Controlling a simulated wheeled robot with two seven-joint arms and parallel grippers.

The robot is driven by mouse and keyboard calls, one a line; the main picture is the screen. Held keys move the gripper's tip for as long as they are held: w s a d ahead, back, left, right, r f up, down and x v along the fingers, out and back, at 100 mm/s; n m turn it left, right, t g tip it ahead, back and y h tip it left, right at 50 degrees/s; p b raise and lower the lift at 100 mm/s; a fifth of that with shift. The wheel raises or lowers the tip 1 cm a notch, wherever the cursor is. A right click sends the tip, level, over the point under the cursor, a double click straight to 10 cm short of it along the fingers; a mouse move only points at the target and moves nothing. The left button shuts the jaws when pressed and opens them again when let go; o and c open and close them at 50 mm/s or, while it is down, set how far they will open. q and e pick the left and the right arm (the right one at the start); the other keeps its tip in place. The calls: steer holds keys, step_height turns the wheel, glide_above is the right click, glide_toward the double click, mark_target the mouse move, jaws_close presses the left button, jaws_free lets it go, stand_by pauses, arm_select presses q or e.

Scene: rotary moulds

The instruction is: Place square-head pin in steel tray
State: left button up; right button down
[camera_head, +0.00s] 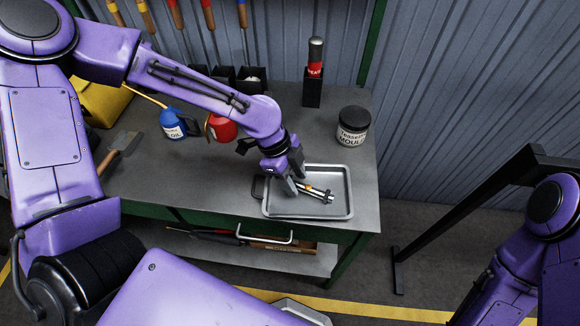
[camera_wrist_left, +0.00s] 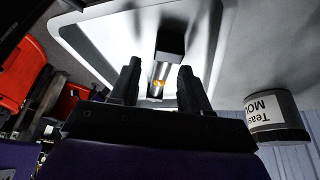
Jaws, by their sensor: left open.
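The steel tray (camera_head: 343,209) is a shallow rectangle with a raised rim, at the right end of the workbench. It also shows in the wrist view (camera_wrist_left: 205,25). The square-head pin (camera_head: 320,193), a bright metal shaft with an orange mark, lies within the tray's outline, tilted down to the right. In the wrist view the pin (camera_wrist_left: 157,88) runs away from between my fingers to a dark square end. My left gripper (camera_head: 296,180) is over the tray, open, its fingers either side of the pin's near part. Whether the fingers touch it is hidden. My right gripper is out of view.
A black-lidded jar (camera_head: 353,126) stands behind the tray.

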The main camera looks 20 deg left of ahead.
arm_select(q)
steer(key=v, duration=1.1)
